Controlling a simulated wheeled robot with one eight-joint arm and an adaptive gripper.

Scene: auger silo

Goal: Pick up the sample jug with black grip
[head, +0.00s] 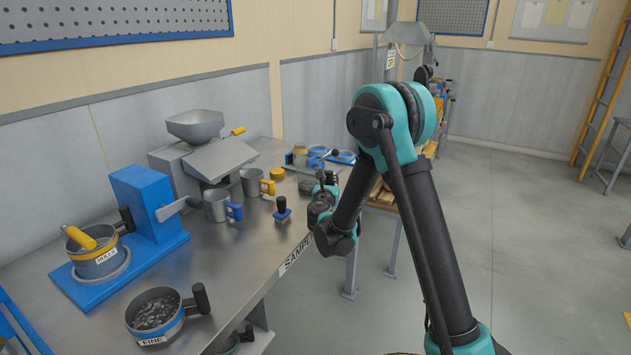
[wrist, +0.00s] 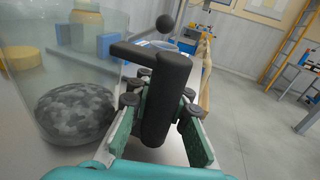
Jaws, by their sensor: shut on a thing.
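The sample jug (wrist: 72,60) is a large clear vessel with a dark, speckled grey lump of material inside, filling the left of the wrist view. Its black grip (wrist: 168,100) stands upright at the jug's right side, joined by a black arm at the top. My gripper (wrist: 160,112) has its green-padded fingers on either side of the grip and is shut on it. In the head view my gripper (head: 326,185) is at the bench's right edge, where it and my arm partly hide the jug. I cannot tell whether the jug touches the bench.
Pans labelled FINE (head: 155,318) and another (head: 97,255) stand nearer. Open floor lies right.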

